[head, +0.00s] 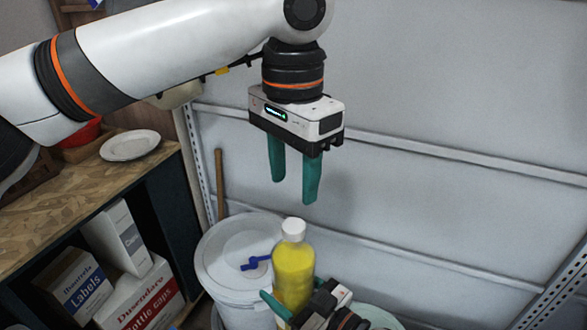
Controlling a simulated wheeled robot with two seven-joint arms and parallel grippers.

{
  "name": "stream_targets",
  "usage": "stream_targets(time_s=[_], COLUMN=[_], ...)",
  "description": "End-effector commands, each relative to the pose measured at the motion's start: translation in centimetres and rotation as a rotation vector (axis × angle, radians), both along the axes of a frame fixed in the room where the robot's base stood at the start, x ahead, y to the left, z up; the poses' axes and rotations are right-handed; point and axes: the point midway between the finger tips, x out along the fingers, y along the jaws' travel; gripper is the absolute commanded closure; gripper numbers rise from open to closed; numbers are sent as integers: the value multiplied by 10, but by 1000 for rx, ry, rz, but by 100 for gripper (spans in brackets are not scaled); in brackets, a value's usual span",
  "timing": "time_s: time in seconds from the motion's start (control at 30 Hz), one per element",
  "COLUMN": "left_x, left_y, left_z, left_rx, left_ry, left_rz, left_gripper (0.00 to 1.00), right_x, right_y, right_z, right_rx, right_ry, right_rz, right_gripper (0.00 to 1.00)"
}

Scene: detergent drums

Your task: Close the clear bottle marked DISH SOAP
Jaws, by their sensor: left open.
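A clear bottle of yellow liquid (294,270) stands upright at the lower middle, with a white cap (293,229) on its top. I cannot tell how tight the cap sits, and no label can be read. My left gripper (294,190) is open and empty, pointing down above the cap, with a gap between. My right gripper (278,306) is at the bottle's lower part, one teal finger crossing its near side. The bottle's base is hidden too.
A white lidded drum (228,252) with a blue tap handle (256,263) stands left of the bottle. A wooden-topped shelf (70,205) at left holds a plate (130,145) and boxes (140,295). A pale wall with rails is behind.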

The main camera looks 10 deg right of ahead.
Motion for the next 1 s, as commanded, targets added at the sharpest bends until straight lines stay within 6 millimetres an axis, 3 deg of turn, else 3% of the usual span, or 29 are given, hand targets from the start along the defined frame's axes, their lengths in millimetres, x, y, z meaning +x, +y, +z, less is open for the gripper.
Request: stream_targets(time_s=[0.53, 1.0], left_x=[0, -1], left_y=[0, 0], left_z=[-2, -66], left_rx=[6, 7], left_ry=[4, 5], left_rz=[68, 66], left_gripper=[51, 51], right_x=[0, 0], right_y=[0, 0], right_z=[4, 4], right_rx=[6, 6], right_ry=[-8, -8], right_rz=[1, 1], right_gripper=[98, 98])
